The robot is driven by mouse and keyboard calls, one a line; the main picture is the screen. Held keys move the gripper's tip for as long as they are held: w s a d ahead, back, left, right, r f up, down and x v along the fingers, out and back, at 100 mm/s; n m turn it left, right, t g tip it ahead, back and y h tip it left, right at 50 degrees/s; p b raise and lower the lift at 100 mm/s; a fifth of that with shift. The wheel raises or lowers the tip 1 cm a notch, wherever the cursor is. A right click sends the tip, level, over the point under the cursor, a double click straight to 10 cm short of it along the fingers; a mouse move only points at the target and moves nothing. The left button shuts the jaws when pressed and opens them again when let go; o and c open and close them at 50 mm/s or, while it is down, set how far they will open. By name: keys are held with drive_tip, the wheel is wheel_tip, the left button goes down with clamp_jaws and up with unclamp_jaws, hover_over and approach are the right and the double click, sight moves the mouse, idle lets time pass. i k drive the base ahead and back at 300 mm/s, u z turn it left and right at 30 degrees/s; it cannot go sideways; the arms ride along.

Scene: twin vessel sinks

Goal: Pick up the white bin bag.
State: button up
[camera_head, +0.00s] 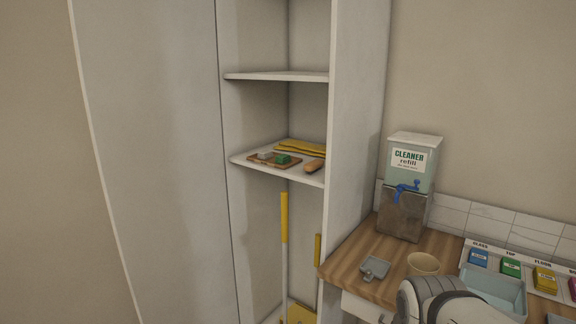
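I see no white bin bag in the head view. Part of my arm (452,303) shows at the bottom right, in front of the wooden counter. My gripper is not in view.
An open tall cupboard (356,120) has a shelf (247,163) with a yellow cloth, a small tray, a green block and an orange-brown item. A yellow-handled tool (285,220) stands below. The counter (343,262) holds a cleaner dispenser (411,163), a beige cup (424,264), a grey dish (375,268) and a pale blue tub (514,300).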

sight(265, 154)
drive_tip(key=k, duration=1.25)
drive_tip(key=u, duration=0.4)
drive_tip(key=i, duration=2)
drive_tip(key=z, duration=0.5)
